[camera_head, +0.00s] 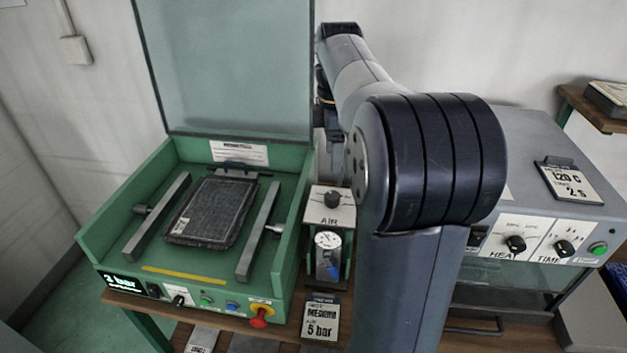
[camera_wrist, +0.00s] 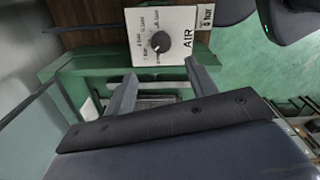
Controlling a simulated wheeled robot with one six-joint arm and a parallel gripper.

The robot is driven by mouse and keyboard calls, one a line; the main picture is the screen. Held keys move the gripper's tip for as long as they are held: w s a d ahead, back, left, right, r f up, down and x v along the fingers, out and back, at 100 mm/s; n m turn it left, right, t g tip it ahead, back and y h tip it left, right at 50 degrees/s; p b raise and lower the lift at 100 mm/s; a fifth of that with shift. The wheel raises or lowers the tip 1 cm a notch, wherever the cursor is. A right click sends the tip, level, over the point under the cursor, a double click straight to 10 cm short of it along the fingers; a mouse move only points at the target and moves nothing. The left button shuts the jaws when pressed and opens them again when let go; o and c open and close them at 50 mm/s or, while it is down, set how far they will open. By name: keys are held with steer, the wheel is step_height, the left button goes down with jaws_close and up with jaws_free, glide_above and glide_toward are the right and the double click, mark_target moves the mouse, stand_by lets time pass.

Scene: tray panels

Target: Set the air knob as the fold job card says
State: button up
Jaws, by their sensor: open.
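The air knob (camera_head: 332,199) is a dark round knob on a white panel marked AIR, right of the green tray machine. It also shows in the wrist view (camera_wrist: 159,43), with small bar marks around it that are hard to read. The job card (camera_head: 321,318) stands at the front and reads MEDIUM, 5 bar. The machine's display (camera_head: 122,281) seems to read 3 bar. My gripper (camera_wrist: 160,70) is open and empty; its fingertips point toward the knob panel and are apart from the knob. In the head view the gripper is mostly hidden behind my arm.
A gauge (camera_head: 328,241) stands below the knob panel. The green tray machine (camera_head: 100,237) has its lid raised and holds a dark folded cloth (camera_head: 212,212). A grey machine (camera_head: 535,140) with heat and time knobs stands at the right, partly behind my arm.

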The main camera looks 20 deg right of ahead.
mark_target(332, 195)
step_height(332, 195, down, 10)
steer(key=shift+s+f, duration=0.15)
steer(key=shift+f, duration=0.05)
stand_by(0.3)
steer(key=c, duration=1)
